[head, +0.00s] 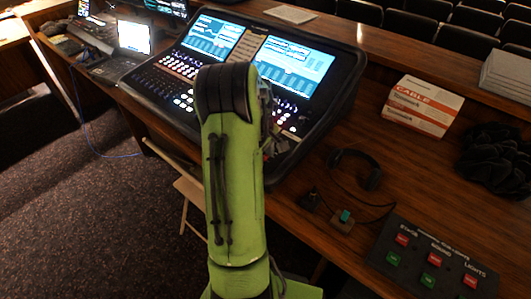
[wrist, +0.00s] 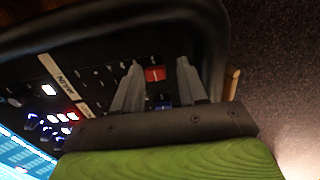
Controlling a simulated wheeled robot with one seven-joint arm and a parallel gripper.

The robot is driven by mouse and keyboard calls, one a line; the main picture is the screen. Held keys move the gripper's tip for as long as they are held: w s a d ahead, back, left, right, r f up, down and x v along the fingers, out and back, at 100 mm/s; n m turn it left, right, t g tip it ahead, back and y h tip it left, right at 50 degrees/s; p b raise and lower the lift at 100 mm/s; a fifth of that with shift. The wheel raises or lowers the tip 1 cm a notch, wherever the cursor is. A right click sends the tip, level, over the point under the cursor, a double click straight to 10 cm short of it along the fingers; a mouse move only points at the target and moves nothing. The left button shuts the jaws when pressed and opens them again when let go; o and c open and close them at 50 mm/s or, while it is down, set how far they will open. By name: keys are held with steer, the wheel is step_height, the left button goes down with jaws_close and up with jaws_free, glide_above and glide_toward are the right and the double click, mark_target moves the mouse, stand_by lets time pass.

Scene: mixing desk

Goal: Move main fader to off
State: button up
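The mixing desk (head: 343,88) stands on the wooden counter in the head view, with two lit screens and rows of faders. My green arm reaches over its near right part and largely hides my gripper there. In the wrist view my gripper (wrist: 157,78) is open, its two grey fingers apart over the desk's black panel. A red fader cap (wrist: 155,74) shows between the fingers, nearer the left one, with a visible gap to the right one. Whether the left finger touches it I cannot tell. A white label strip (wrist: 58,78), hard to read, lies left of the fingers.
The desk's raised black rim (wrist: 210,35) runs close to the right finger. Lit buttons (wrist: 60,118) lie at lower left. On the counter are headphones (head: 357,168), a button box (head: 432,262), a cable box (head: 422,105) and a laptop (head: 133,38).

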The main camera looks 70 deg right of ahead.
steer(key=shift+o, duration=0.5)
steer(key=shift+d+r, duration=0.1)
step_height(320, 180, up, 16)
steer(key=a+p, duration=0.1)
steer(key=p, duration=0.2)
steer(key=shift+w+a+f, duration=0.25)
steer(key=shift+w+a, duration=0.05)
